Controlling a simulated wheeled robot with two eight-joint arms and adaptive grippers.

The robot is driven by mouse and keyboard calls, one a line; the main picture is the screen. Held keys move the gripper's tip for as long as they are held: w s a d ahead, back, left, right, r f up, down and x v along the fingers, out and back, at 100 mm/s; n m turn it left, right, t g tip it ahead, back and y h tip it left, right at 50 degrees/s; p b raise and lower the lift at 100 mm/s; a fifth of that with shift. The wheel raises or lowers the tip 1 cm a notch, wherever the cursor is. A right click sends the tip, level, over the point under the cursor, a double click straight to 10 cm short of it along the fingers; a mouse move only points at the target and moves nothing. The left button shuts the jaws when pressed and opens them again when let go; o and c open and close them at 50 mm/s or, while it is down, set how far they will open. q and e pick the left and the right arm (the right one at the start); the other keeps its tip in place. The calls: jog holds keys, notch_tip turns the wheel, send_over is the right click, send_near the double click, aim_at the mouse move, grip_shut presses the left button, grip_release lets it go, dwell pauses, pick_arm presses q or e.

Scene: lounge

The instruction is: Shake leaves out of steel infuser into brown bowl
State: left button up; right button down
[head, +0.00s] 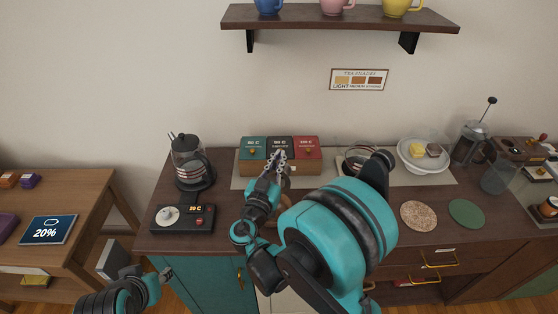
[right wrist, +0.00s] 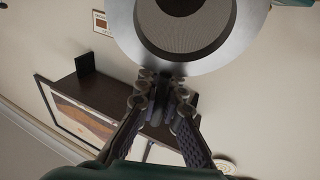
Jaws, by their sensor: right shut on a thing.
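The steel infuser (right wrist: 222,50) fills the top of the right wrist view as a bright round rim around a dark wall and a grey inner disc. My right gripper (right wrist: 165,85) is shut on it at its near edge. In the head view my right gripper (head: 279,158) is in front of the tea boxes, and the infuser is hard to make out there. A dark bowl with a pale rim (head: 345,166) sits on the counter to the right, partly hidden by my right arm; I cannot tell whether it is the brown bowl.
Green, black and red tea boxes (head: 306,146) stand at the back. A white plate (head: 412,160), two round mats (head: 418,215) and a French press (head: 471,142) are right. A shelf (head: 300,18) hangs above.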

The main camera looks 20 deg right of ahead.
jog(key=shift+s+a+r+t+h+b, duration=0.15)
jog(key=shift+s+a+t+h+b, duration=0.2)
jog(key=shift+b, duration=0.3)
jog(key=shift+d, duration=0.1)
dwell(1.0)
jog(key=shift+b, duration=0.35)
jog(key=shift+s, duration=0.1)
dwell(0.7)
